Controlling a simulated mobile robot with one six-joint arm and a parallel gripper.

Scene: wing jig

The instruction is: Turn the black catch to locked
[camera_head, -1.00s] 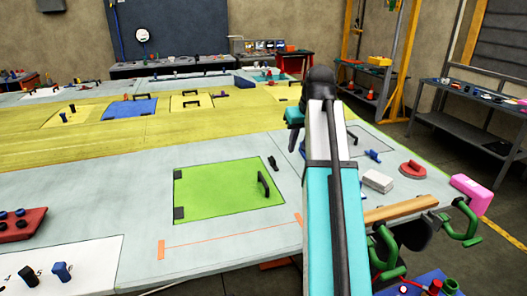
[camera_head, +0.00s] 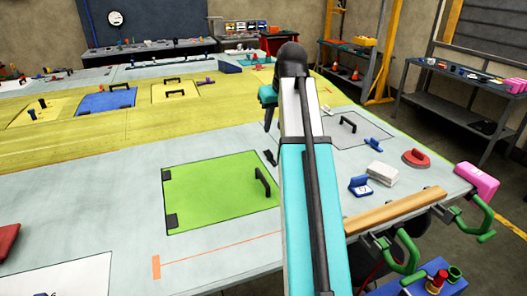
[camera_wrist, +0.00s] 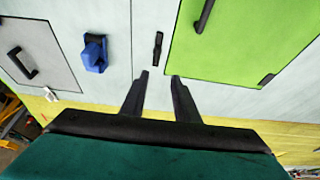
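The black catch (camera_head: 270,157) is a small bar on the pale wing surface, just beyond the right edge of the green panel (camera_head: 215,190). In the wrist view the catch (camera_wrist: 157,47) lies apart from the green panel (camera_wrist: 235,40), its length roughly along the panel's edge. My gripper (camera_wrist: 159,76) is open and empty, its two dark fingers pointing towards the catch with a gap between the tips. The catch shows beyond the fingertips. In the head view my gripper (camera_head: 268,118) is above the wing, and its fingertips are hard to make out.
The green panel has a black handle (camera_head: 262,181). A blue clamp-like piece (camera_wrist: 95,53) stands beside the catch, near a grey panel (camera_wrist: 45,55) with a handle. White blocks (camera_head: 382,171), a red disc (camera_head: 416,158) and a wooden bar (camera_head: 395,209) lie right of my arm.

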